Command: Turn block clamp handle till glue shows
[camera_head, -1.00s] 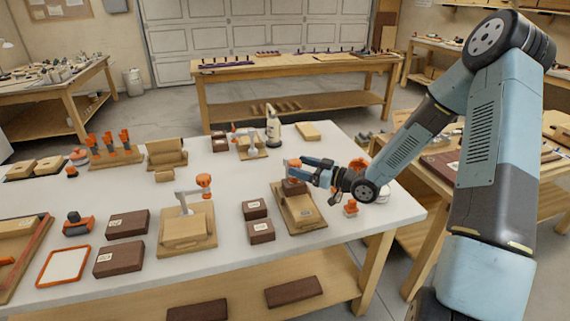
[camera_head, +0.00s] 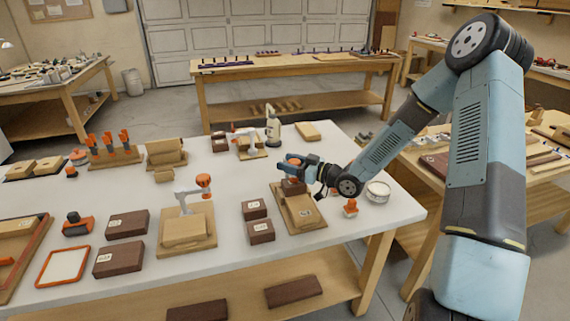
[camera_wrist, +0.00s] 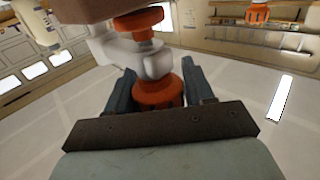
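The block clamp's wooden base (camera_head: 303,216) stands at the front right of the white table, with a dark brown block (camera_head: 293,187) on it. My gripper (camera_head: 288,162) is over that block, at the clamp's orange handle (camera_head: 294,161), which it mostly hides. In the wrist view, the orange handle (camera_wrist: 158,92) sits between the two fingers (camera_wrist: 158,85), which stand apart on either side. A white clamp arm (camera_wrist: 150,58) and an orange pad (camera_wrist: 138,20) show beyond it, beside the block (camera_wrist: 92,8). I cannot see any glue at the joint.
A second clamp with an orange knob (camera_head: 203,181) stands to the left. Loose brown blocks (camera_head: 261,231) lie between them. A small orange-topped item (camera_head: 350,208) and a round white tin (camera_head: 378,191) stand right of the base.

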